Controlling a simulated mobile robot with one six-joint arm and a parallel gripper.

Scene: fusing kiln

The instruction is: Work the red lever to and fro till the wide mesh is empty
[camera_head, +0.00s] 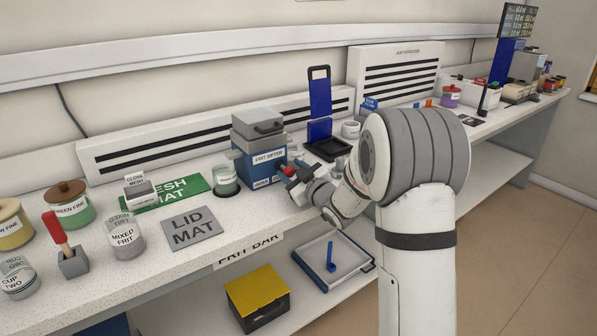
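The frit sifter (262,168) is a blue box with a grey top and a "FRIT SIFTER" label, standing on the white bench. A small red part, seemingly the red lever (289,171), shows at its right side. My gripper (297,178) is right at this red part, with my arm reaching in from the right. Whether the fingers are closed around it is too small to tell. The wide mesh is not visible; the sifter's inside is hidden. A labelled glass cup (225,180) stands at the sifter's left.
A green mesh mat (185,190) and a grey lid mat (192,228) lie left of the sifter. A mixed frit jar (124,236) and a red-handled tool (57,232) stand nearer. A black tray with a blue upright (320,105) stands behind my gripper.

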